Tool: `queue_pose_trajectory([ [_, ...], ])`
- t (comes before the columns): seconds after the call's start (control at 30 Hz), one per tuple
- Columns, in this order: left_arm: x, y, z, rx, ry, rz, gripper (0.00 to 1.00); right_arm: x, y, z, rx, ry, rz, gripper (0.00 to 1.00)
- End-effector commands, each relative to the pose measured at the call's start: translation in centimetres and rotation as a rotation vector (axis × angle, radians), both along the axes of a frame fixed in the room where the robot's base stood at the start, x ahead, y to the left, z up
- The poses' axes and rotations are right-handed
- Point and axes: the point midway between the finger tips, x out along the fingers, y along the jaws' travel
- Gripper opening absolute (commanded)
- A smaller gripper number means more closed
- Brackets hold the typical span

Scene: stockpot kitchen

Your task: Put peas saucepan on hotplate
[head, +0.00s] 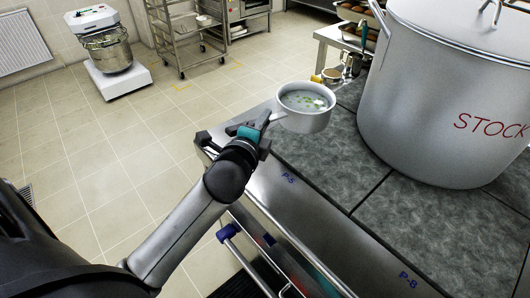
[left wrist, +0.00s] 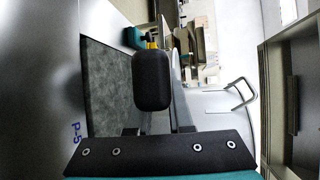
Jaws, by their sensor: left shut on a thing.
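The peas saucepan (head: 306,121), small and pale grey with green peas in cloudy liquid, is upright in the head view. My left gripper (head: 263,123) is shut on its handle at the pan's left side. The pan appears over the far left corner of the hotplate top (head: 320,155), dark mottled grey plates. I cannot tell whether its base touches them. In the left wrist view, my left gripper (left wrist: 157,132) shows at the bottom, with a dark rounded piece beyond the fingers; the pan's bowl is not clear there. My right gripper is not in view.
A large steel stockpot (head: 440,100) marked STOCK stands on the plates to the right of the saucepan. Small metal containers (head: 350,62) sit beyond it. Plates in front of the stockpot are bare. A mixer (head: 108,50) and a wheeled rack (head: 185,30) stand on the floor behind.

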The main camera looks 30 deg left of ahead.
Motion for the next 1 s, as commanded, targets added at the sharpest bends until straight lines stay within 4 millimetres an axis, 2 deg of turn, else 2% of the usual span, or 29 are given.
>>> queue_pose_trajectory([
  [0.1, 0.1, 0.0, -2.0, -0.003, -0.013, -0.001, 0.00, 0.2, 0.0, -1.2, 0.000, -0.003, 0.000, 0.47],
  [0.37, 0.1, 0.0, -3.9, -0.001, -0.014, -0.002, 0.00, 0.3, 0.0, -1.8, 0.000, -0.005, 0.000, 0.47],
  [0.6, 0.1, -0.1, -7.3, -0.003, -0.013, -0.001, 0.00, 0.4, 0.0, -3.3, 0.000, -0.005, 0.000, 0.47],
  [0.93, 0.1, -0.1, -7.6, -0.001, -0.015, -0.003, 0.00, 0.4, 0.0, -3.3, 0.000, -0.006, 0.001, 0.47],
  [0.97, 0.0, 0.0, -8.1, -0.001, -0.001, 0.000, 0.22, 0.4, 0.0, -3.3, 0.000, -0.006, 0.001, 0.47],
  [1.0, 0.0, 0.0, -8.1, -0.001, -0.001, 0.000, 0.27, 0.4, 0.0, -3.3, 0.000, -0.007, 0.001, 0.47],
])
